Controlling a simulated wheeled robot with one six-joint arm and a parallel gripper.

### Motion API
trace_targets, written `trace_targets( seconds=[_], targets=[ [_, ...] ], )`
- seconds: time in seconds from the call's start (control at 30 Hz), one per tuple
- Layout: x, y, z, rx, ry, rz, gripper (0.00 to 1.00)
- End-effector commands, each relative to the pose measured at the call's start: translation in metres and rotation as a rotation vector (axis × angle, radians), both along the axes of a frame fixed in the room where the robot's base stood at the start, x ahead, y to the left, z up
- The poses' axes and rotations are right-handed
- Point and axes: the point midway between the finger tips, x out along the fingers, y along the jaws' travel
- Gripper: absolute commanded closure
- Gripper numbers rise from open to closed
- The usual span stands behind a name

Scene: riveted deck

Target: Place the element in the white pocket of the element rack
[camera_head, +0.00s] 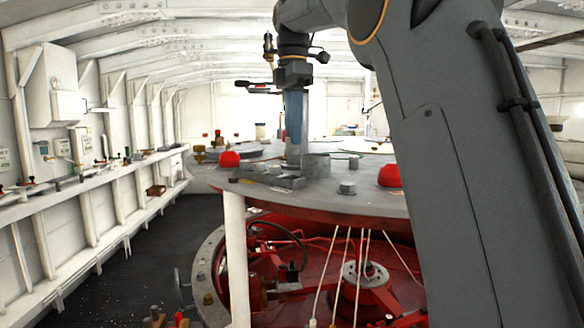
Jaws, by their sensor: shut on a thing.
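My gripper (294,86) points down above the round grey table, left of the picture's middle. It is shut on a tall, narrow blue-grey element (294,125), which hangs upright below it. The element's lower end is close to a low grey rack-like piece (272,181) at the table's near edge. I cannot tell whether they touch. A grey block (316,166) stands just right of the element's lower end. I cannot make out a white pocket at this size.
Red domes (229,159) and (389,176) and a short grey cylinder (347,188) stand on the grey table (365,203). A white post (235,255) is below its left edge. Red machinery (330,270) fills the space underneath. A cluttered shelf (90,185) runs along the left wall.

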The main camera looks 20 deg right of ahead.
Motion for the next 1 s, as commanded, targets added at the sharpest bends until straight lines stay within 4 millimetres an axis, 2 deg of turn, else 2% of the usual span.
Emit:
trace_targets(
  seconds=[0.1, 0.6, 1.0],
  targets=[
    [-0.001, 0.001, -0.019, 0.0, 0.003, 0.001, 0.97],
    [-0.001, -0.002, -0.071, 0.0, 0.002, -0.003, 0.97],
    [0.0, -0.002, -0.077, 0.0, 0.001, -0.003, 0.97]
  ],
)
